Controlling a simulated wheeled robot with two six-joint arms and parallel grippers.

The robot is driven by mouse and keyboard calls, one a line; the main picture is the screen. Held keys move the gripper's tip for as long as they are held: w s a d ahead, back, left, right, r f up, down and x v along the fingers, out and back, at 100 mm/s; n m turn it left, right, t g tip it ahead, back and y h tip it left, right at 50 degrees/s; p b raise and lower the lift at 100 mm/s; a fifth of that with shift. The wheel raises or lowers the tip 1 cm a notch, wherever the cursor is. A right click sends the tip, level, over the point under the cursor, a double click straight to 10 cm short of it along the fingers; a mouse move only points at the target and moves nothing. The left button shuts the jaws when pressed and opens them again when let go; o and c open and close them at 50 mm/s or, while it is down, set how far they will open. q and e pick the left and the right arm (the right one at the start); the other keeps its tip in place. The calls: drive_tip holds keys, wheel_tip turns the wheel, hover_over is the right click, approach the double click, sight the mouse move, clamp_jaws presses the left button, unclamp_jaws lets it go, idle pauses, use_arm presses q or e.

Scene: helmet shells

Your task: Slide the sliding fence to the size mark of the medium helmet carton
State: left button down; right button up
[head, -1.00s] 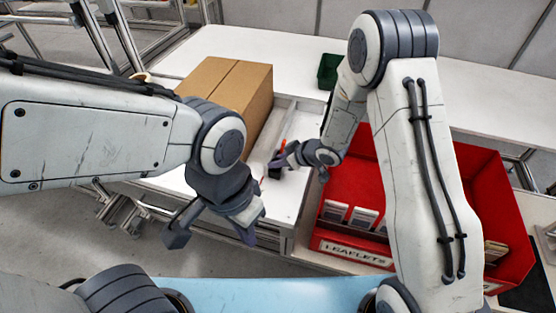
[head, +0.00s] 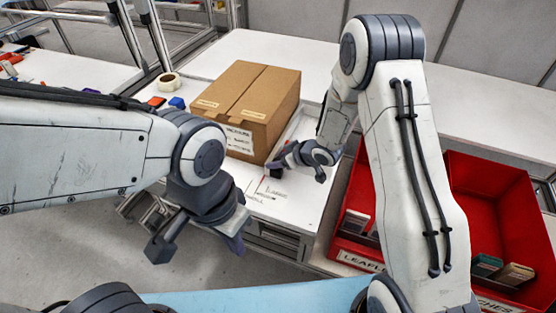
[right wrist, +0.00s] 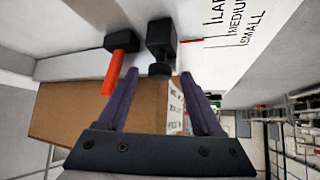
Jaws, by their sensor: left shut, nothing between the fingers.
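The closed brown carton (head: 245,105) stands on the white table, with a printed label on its front; it also shows in the right wrist view (right wrist: 75,115). The sliding fence (right wrist: 75,78) is a pale bar beside it, carrying a black knob (right wrist: 161,38), an orange lever (right wrist: 113,72) and a red pointer (right wrist: 192,41). The size marks (right wrist: 232,25) read large, medium and small; the pointer lies close to their lines, exact alignment unclear. My left gripper (head: 234,245) is shut and empty, in front of the table.
Red leaflet bins (head: 490,195) stand right of the table. A tape roll (head: 170,82) and a blue block (head: 177,102) lie left of the carton. The white surface behind the carton (head: 300,55) is mostly clear. My right arm covers part of the bins.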

drive_tip(key=shift+d, duration=0.1)
drive_tip(key=v, duration=1)
drive_tip(key=shift+s+r, duration=0.1)
drive_tip(key=shift+r, duration=0.05)
drive_tip(key=s+a+r+g+h, duration=0.1)
drive_tip(key=s+a+r+g, duration=0.1)
drive_tip(key=s, duration=0.7)
drive_tip(key=s+a+r+g+h, duration=0.2)
drive_tip(key=s+r, duration=0.3)
drive_tip(key=s, duration=0.5)
drive_tip(key=s+a+r+g+h, duration=0.1)
drive_tip(key=s+r, duration=0.3)
drive_tip(key=s, duration=0.5)
drive_tip(key=shift+s+a+m+g+h, duration=0.3)
drive_tip(key=shift+s+a+g+h, duration=0.15)
drive_tip(key=shift+g, duration=0.45)
drive_tip(key=shift+w, duration=0.1)
